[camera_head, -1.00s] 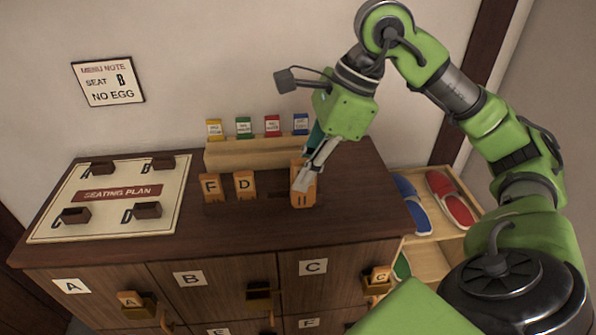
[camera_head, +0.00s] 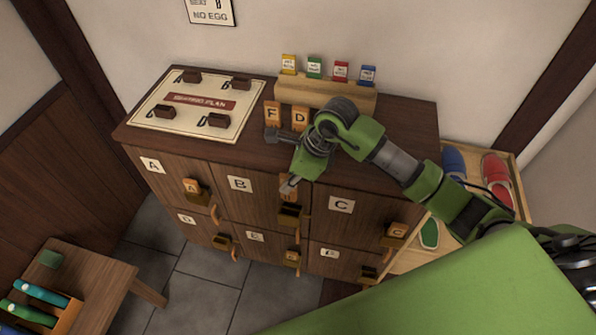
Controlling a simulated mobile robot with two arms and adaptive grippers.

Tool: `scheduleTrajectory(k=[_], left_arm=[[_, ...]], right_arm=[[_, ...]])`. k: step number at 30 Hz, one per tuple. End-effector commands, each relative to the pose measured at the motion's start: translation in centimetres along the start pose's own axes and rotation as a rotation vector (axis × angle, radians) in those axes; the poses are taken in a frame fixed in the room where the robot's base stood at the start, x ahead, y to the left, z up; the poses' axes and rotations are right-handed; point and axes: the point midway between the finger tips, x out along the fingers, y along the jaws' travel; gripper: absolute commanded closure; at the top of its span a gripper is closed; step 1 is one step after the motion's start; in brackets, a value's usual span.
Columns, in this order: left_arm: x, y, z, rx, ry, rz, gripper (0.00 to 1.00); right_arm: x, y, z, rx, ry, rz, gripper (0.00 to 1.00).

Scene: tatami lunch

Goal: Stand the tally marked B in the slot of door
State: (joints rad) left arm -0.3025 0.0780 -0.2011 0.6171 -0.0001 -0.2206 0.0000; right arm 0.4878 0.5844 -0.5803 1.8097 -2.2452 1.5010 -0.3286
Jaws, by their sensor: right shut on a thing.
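My right gripper (camera_head: 289,184) is shut on an orange wooden tally (camera_head: 285,193) in front of the cabinet. The tally is upright and mostly hidden by the fingers; I cannot read its mark. It is just above the dark slot holder (camera_head: 290,215) of the door labelled B (camera_head: 240,184). I cannot tell whether its lower end is inside the holder. Tallies marked F (camera_head: 272,114) and D (camera_head: 300,117) stand on the cabinet top. My left gripper is not in view.
Tallies stand in the holders of door A (camera_head: 191,186) and door C (camera_head: 396,230). The cabinet top (camera_head: 405,125) carries a seating plan (camera_head: 240,110) and a wooden rack (camera_head: 340,97). A low table (camera_head: 95,275) is at lower left; a shoe shelf (camera_head: 462,232) is at right.

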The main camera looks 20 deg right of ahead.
Motion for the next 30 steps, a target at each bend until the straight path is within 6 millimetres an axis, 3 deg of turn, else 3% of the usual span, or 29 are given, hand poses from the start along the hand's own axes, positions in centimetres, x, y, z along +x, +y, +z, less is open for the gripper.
scheduleTrajectory(k=[7,21,30], left_arm=[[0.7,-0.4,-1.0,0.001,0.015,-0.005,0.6],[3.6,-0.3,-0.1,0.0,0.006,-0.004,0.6],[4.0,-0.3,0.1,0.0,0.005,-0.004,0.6]], right_arm=[[1.0,-0.1,-0.4,0.014,-0.002,-0.005,1.0],[5.0,-0.1,-2.1,0.011,-0.001,-0.006,1.0],[5.4,-0.1,-2.2,0.012,-0.002,-0.005,1.0]])
